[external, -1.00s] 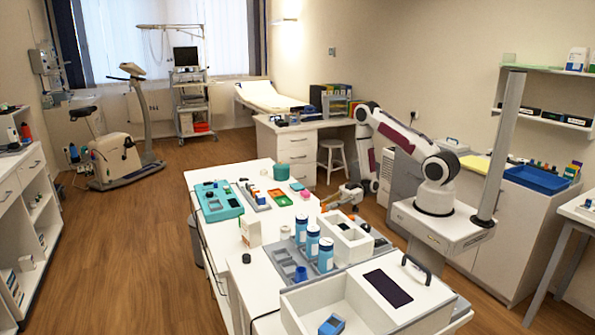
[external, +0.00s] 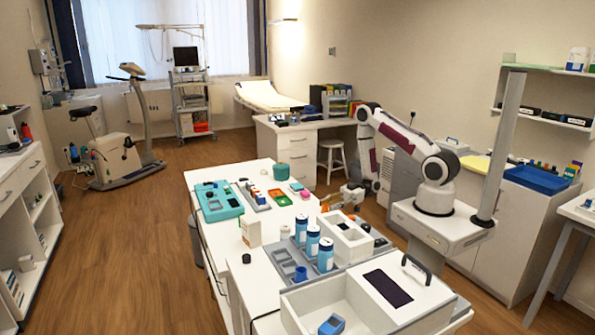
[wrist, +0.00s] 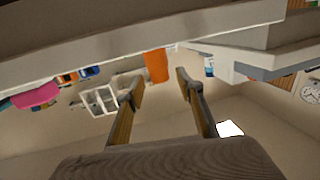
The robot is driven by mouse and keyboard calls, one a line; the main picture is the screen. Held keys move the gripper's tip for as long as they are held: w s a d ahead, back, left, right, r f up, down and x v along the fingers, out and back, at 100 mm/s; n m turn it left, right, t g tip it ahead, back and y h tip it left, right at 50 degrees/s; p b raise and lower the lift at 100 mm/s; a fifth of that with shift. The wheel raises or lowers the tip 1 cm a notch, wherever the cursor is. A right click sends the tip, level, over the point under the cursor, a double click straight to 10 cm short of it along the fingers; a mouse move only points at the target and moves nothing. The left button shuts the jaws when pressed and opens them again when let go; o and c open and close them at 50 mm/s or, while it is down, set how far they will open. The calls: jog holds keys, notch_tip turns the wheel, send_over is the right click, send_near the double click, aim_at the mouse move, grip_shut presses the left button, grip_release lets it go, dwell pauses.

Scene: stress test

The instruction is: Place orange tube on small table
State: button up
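An orange tube (wrist: 156,66) shows in the wrist view, ahead of my fingers and framed by the gap between them. My gripper (wrist: 156,83) is open in that view, with nothing between its fingertips that I can see held. In the external view my gripper (external: 347,197) is small and low, just behind the far right edge of the white worktop. A tiny orange spot (external: 325,208) shows there at the worktop edge; I cannot tell if it is the tube. I cannot tell for sure which surface is the small table; a small white stool (external: 333,153) stands behind.
The white worktop (external: 222,262) carries several blue and white bottles (external: 313,242), a white divided box (external: 345,235) and a teal tray (external: 218,200). A white desk (external: 297,150) stands behind my arm. Open wooden floor lies on the left.

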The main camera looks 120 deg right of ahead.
jog(key=v, duration=0.6)
jog(key=shift+s+f, duration=0.15)
jog(key=shift+s, duration=0.2)
jog(key=shift+o, duration=0.7)
jog(key=shift+d, duration=0.1)
